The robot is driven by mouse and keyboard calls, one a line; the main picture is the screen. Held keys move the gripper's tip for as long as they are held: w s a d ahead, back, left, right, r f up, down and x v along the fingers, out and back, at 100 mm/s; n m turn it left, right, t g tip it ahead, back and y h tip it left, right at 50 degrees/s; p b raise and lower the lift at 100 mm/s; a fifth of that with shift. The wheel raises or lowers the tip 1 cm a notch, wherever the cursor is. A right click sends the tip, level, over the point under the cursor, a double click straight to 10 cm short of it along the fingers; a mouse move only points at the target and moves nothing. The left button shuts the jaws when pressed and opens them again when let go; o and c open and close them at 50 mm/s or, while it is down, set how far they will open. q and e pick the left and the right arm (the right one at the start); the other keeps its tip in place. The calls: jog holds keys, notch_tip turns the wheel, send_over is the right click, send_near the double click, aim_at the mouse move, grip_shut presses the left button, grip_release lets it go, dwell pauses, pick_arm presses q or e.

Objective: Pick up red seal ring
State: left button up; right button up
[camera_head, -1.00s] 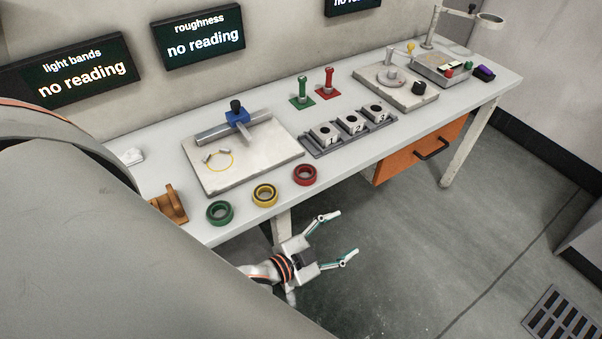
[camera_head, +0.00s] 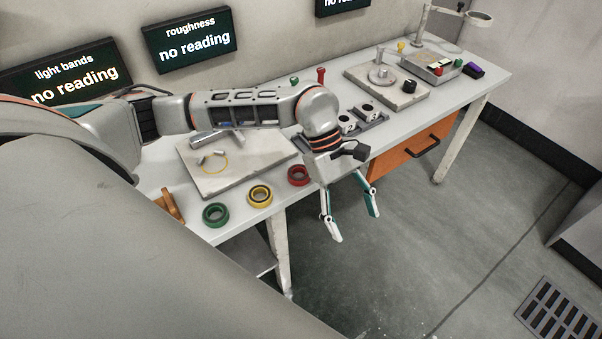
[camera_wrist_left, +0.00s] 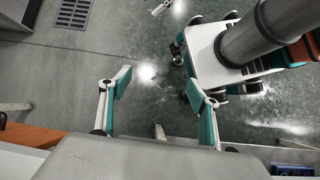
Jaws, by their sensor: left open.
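The red seal ring (camera_head: 299,176) lies on the front edge of the bench, at the right end of a row with a yellow ring (camera_head: 259,196) and a green ring (camera_head: 215,214). My left gripper (camera_head: 354,228) is open and empty. It hangs pointing down in front of the bench's front edge, to the right of the red ring and apart from it. In the left wrist view, its two spread fingers (camera_wrist_left: 160,108) have only floor and parts of my own body beyond them. No ring shows there. My right gripper is not seen in the head view.
The bench (camera_head: 462,92) carries a pale plate (camera_head: 212,183) behind the rings, a grey rack (camera_head: 372,124) with numbered blocks and a brown holder (camera_head: 172,205) at left. An orange drawer (camera_head: 398,157) is under the bench. Floor in front is clear.

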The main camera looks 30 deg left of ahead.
pick_arm(q)
jog(key=w+a+r+m+t+y, duration=0.15)
jog(key=w+a+y, duration=0.3)
jog(key=a, duration=0.65)
jog(key=t+y, duration=0.1)
jog(key=y, duration=0.2)
send_near(299, 169)
jog(key=s, duration=0.2)
jog(key=shift+h, duration=0.25)
jog(key=f, duration=0.8)
jog(key=shift+w+d, duration=0.2)
jog(key=shift+c, duration=0.4)
jog(key=c, duration=1.1)
